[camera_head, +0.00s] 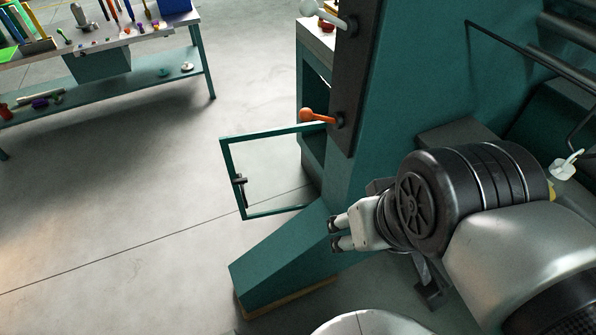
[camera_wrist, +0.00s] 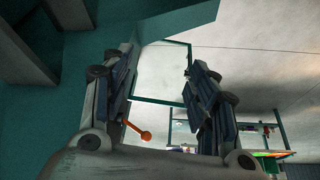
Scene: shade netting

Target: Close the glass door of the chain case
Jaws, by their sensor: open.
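The glass door (camera_head: 270,132) is a pane in a thin teal frame with a dark handle (camera_head: 240,188) on its left side. It stands open, swung out to the left of the teal chain case (camera_head: 312,85), whose opening shows to its right. My gripper (camera_head: 338,232) is open and empty, to the right of and nearer than the door, apart from it. In the wrist view, the door (camera_wrist: 160,102) shows beyond and between the two spread fingers (camera_wrist: 160,62), which hide parts of its sides.
A workbench (camera_head: 100,45) with tools stands at upper left. The floor left of the door is clear.

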